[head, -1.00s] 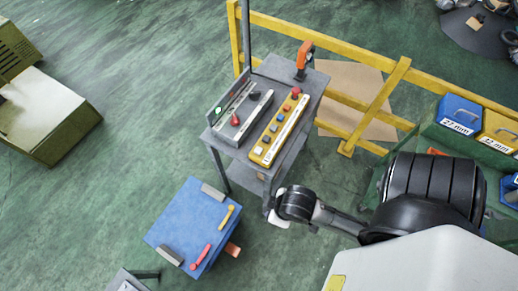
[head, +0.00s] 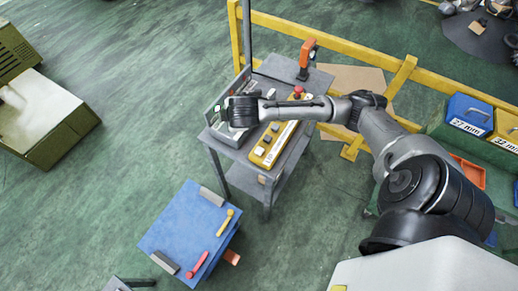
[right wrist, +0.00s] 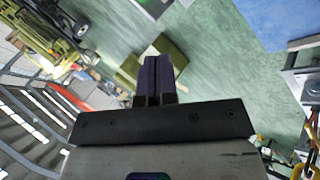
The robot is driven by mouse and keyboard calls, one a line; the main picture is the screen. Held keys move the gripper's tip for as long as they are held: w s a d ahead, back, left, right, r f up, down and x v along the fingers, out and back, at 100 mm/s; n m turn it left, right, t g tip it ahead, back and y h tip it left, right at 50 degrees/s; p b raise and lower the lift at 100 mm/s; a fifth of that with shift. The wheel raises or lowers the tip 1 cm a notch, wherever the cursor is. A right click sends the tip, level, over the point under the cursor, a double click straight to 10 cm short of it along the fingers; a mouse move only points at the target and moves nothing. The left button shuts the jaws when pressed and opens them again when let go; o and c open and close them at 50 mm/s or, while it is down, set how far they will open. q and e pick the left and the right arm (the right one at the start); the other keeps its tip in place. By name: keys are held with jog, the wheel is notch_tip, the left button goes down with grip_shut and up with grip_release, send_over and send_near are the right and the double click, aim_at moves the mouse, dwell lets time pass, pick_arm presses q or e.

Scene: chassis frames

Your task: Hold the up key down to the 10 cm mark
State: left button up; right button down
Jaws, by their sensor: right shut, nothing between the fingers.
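A yellow key box (head: 255,158) with several keys and a red round button (head: 298,90) lies on a grey cart (head: 240,157). I cannot tell which key is the up key, and no 10 cm mark is readable. My right arm reaches across the box, and its black wrist is over the grey control box (head: 228,136) left of it, hiding much of that box. My right gripper (right wrist: 158,60) shows in the right wrist view with its two dark fingers together and empty. Its fingertips are not clear in the head view. My left gripper is not in view.
An orange-handled tool (head: 306,57) stands at the cart's back corner. A yellow rail (head: 360,62) runs behind the cart. A blue-topped table (head: 182,222) stands in front, with red and yellow handles on it. Blue (head: 465,113) and yellow bins are at right.

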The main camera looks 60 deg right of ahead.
jog(key=s+d+f+n+g, duration=0.25)
jog(key=d+f+g, duration=0.2)
jog(key=d, duration=0.35)
jog(key=n+g+y, duration=0.2)
jog(key=n+y, duration=0.2)
jog(key=n, duration=0.3)
send_over(259, 150)
notch_tip(259, 150, down, 6)
jog(key=shift+f, duration=0.1)
notch_tip(259, 150, down, 14)
jog(key=shift+r+p, duration=0.15)
jog(key=shift+p, duration=0.9)
